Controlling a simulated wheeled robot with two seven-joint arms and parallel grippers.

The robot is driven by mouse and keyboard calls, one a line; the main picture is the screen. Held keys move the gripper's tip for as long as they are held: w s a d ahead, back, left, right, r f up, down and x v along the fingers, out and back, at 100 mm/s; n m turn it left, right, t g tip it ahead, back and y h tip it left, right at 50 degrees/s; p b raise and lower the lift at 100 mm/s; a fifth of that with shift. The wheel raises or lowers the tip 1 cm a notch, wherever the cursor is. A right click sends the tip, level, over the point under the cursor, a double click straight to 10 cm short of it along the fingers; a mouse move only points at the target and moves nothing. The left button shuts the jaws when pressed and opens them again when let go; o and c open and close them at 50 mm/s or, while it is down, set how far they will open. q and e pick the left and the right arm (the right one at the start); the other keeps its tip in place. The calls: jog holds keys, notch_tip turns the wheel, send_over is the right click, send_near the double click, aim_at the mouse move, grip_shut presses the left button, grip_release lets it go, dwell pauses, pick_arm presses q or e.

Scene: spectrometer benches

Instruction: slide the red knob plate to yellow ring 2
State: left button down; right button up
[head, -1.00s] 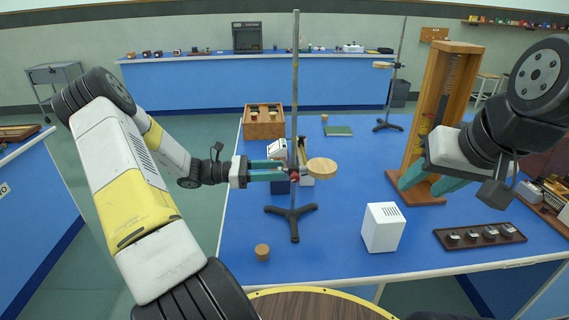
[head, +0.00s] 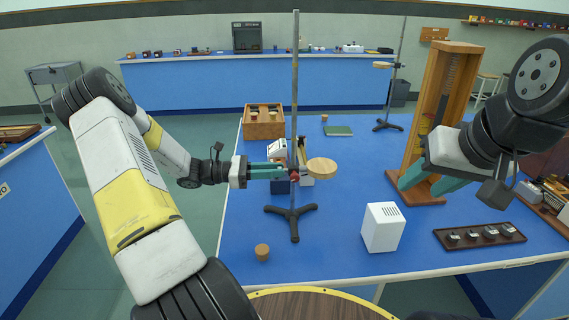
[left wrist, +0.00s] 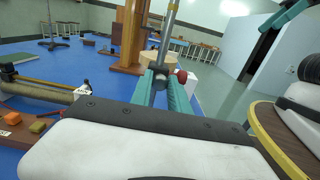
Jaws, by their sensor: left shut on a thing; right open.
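The red knob plate is a round wooden disc (head: 322,168) with a red knob (head: 294,176), on an upright metal rod (head: 295,80) with a black tripod foot (head: 294,222). My left gripper (head: 284,172) reaches in from the left and is shut on the plate's holder by the rod. In the left wrist view, the teal fingers (left wrist: 166,92) close around the holder at the rod, with the red knob (left wrist: 182,75) just right and the disc (left wrist: 150,58) behind. My right gripper (head: 428,186) is open and empty at the right.
A white box (head: 383,228) stands right of the tripod, and a wooden tower (head: 441,110) stands behind my right gripper. A small cork-coloured cylinder (head: 262,252) is near the front edge. A second stand (head: 390,95) and a wooden box (head: 263,123) are farther back.

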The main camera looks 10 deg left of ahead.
dwell(0.8)
pick_arm(q)
notch_tip(320, 180, up, 10)
jog(key=shift+r, duration=0.1)
jog(key=c, duration=1.3)
grip_release()
jog(key=v, duration=0.8)
